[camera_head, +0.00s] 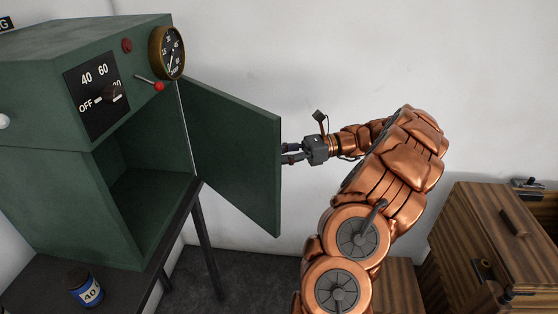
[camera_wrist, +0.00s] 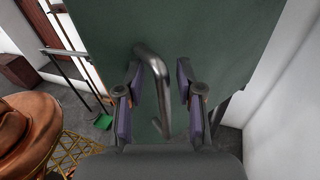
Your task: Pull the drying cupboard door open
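The drying cupboard (camera_head: 72,203) is a green metal box at the left in the head view. Its door (camera_head: 235,150) stands wide open, swung out to the right, and the inside shows empty where visible. My gripper (camera_head: 290,153) is just right of the door's free edge, on its outer face side, with the fingertips partly hidden by the door. In the wrist view the door's outer face (camera_wrist: 220,40) fills the middle. A grey metal bar handle (camera_wrist: 159,85) lies between my two separated fingers, closer to the left one. Clear gaps show beside it.
The cupboard stands on a dark table (camera_head: 40,285) with a blue jar (camera_head: 85,288) at its front. A dial gauge (camera_head: 167,52) and a red-tipped lever (camera_head: 152,84) are on the cupboard's top front. Wooden cabinets (camera_head: 500,235) stand at the right. A white wall (camera_wrist: 290,110) is close on the right in the wrist view.

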